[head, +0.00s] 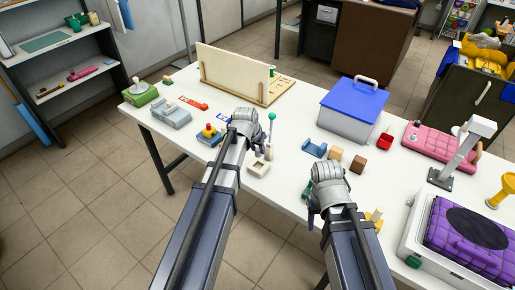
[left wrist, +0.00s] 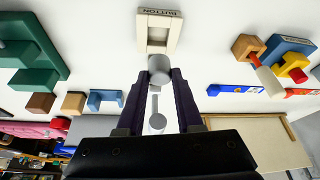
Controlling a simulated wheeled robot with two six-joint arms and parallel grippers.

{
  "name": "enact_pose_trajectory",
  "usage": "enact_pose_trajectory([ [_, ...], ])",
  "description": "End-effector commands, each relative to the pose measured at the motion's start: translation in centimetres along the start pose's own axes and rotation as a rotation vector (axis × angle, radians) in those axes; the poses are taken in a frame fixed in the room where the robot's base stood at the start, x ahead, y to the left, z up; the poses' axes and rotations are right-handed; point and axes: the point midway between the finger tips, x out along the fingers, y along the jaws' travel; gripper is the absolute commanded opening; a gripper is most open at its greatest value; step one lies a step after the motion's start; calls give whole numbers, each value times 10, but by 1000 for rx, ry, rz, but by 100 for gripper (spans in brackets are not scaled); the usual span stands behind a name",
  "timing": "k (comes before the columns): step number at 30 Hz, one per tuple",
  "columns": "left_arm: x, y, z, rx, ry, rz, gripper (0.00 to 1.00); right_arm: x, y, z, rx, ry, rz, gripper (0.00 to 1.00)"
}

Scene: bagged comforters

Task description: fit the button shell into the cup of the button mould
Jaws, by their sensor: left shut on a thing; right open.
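The button mould (left wrist: 158,32) is a cream block with a dark BUTTON label, lying at the top middle of the left wrist view. It also shows in the head view (head: 258,169), just right of my left forearm. My left gripper (left wrist: 160,76) is shut on a small grey cylinder, the likely button shell (left wrist: 160,67). In the picture the shell overlaps the mould's lower edge; I cannot tell whether they touch. In the head view my left wrist hides the shell. My right gripper (head: 313,211) is open at the table's front edge, apart from the mould.
A blue cradle (head: 315,149) and wooden cubes (head: 357,164) lie right of the mould. A blue block with yellow and red parts (head: 208,134) lies left. A green-topped stick (head: 271,118), a wooden board (head: 235,72) and a blue-lidded box (head: 352,105) stand behind.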

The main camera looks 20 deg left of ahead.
Motion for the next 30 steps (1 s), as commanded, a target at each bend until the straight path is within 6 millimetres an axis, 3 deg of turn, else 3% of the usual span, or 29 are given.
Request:
enact_pose_trajectory([
  [18,40,0,17,0,0,0,0,44,-4,-2,0,0,0,50],
  [30,45,0,19,0,0,0,0,48,-5,-3,0,0,0,50],
])
